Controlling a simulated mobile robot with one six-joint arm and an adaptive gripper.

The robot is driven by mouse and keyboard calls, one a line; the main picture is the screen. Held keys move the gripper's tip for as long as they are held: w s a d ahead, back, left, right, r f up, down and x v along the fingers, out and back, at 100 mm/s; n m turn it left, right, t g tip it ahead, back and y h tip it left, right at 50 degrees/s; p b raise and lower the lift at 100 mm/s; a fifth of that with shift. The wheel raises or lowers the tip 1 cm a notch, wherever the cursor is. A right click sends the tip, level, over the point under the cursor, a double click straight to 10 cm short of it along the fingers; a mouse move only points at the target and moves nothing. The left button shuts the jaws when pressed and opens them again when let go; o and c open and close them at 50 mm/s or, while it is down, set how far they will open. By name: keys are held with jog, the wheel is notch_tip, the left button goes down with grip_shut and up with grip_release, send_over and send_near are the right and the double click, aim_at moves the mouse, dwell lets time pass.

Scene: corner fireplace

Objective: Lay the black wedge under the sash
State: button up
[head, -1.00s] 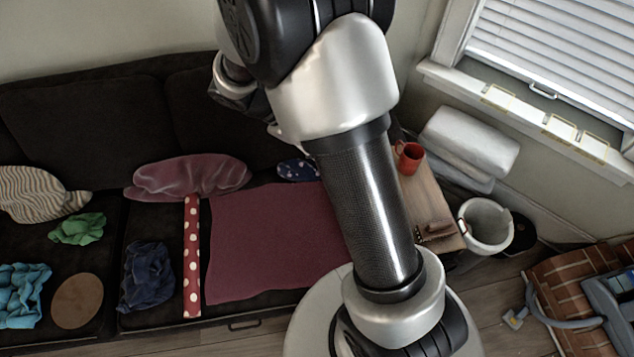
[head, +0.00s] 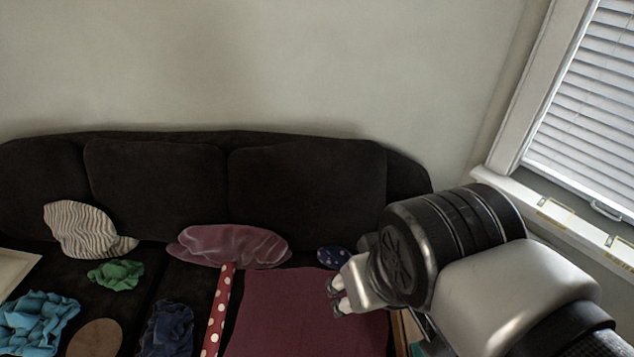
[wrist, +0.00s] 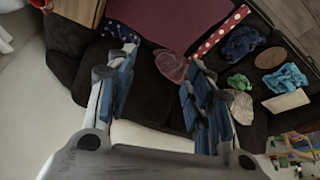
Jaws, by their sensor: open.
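The window sash (head: 572,180) is at the right of the head view, with white blinds above it and a small handle (head: 606,210) on its lower rail. Below it runs a white sill (head: 505,187) with yellow-outlined marks. I cannot make out a black wedge in the current views. My gripper (head: 338,297) is in front of the sofa's right part, left of the window and well apart from it. In the wrist view my gripper (wrist: 160,92) has its blue-padded fingers spread, with nothing between them.
A dark sofa (head: 155,190) fills the left and middle. On it lie a maroon cloth (head: 290,315), a red polka-dot strip (head: 218,310), a shiny mauve cushion (head: 232,246), a striped cushion (head: 82,230) and crumpled cloths. A wooden side table (wrist: 80,10) shows at the wrist view's top.

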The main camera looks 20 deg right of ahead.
jog(key=shift+o, duration=0.3)
jog(key=shift+s+a, duration=0.1)
jog(key=shift+a, duration=0.05)
jog(key=w+d+f+n+g+h+p, duration=0.4)
jog(key=w+d+f+n+h, duration=0.45)
jog(key=w+d+f, duration=0.65)
jog(key=d+f+n+p, duration=0.1)
jog(key=d+f+n, duration=0.2)
jog(key=f+n, duration=1.3)
jog(key=d+f+m+b, duration=0.1)
jog(key=d+f, duration=0.1)
jog(key=f, duration=0.2)
jog(key=d+f+m+b, duration=0.1)
jog(key=d+f+m, duration=0.1)
jog(key=f, duration=0.3)
jog(key=w+d+f+m+b, duration=0.1)
jog(key=d+f+m, duration=0.1)
jog(key=d+f, duration=0.2)
jog(key=shift+w+d+f+m, duration=0.1)
jog(key=shift+d+f+m, duration=0.1)
jog(key=shift+f+m, duration=0.1)
jog(key=shift+s+b+x, duration=0.15)
jog(key=shift+b+x, duration=0.4)
jog(key=shift+x, duration=0.8)
jog(key=shift+s+b+x, duration=0.15)
jog(key=shift+b+x, duration=0.35)
jog(key=shift+x, duration=0.9)
jog(key=shift+d+r, duration=0.15)
jog(key=shift+r, duration=0.05)
jog(key=shift+c, duration=0.4)
